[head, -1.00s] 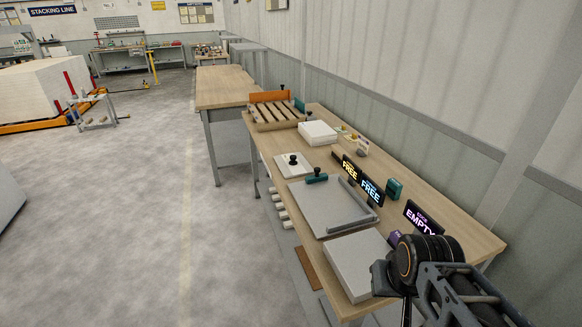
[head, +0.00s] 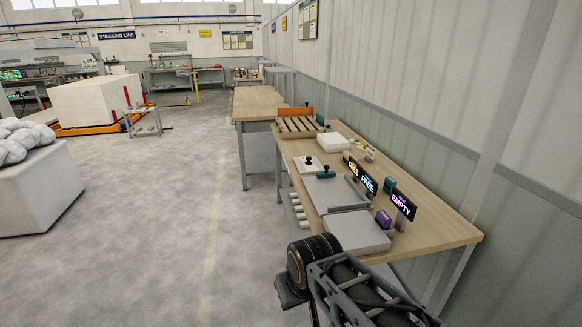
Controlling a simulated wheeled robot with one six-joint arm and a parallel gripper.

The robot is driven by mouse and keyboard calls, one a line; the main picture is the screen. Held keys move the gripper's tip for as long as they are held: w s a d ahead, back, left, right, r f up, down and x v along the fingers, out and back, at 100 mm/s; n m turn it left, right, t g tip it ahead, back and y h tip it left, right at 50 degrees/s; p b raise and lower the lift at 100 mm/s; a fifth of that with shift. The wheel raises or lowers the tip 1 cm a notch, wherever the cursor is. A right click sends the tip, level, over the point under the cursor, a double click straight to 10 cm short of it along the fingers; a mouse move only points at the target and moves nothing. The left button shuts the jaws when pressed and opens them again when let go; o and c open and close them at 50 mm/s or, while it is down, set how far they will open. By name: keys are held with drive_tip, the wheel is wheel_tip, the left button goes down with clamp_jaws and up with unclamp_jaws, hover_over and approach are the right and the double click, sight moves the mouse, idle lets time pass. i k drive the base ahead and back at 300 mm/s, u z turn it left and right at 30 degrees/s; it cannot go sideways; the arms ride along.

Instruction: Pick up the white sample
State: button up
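Several pale things on the workbench could be the white sample, and I cannot tell which it is. A white block (head: 334,142) lies towards the back. A white plate with a black knob (head: 306,166) lies nearer, at the left edge. A pale grey-white slab (head: 357,232) lies at the near end. My gripper (head: 291,294) is at the bottom, left of the near slab in the picture and apart from it. My dark wrist covers part of it; its fingers do not show clearly.
A grey tray with a teal handle (head: 332,194) lies mid-bench. Small signs reading FREE and EMPTY (head: 402,204) stand along its right side. A slatted wooden rack (head: 298,126) is at the far end. The floor (head: 150,240) left of the bench is open.

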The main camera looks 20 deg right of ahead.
sight(304, 165)
drive_tip(key=u, duration=0.25)
drive_tip(key=i, duration=2.95)
drive_tip(key=z, duration=0.6)
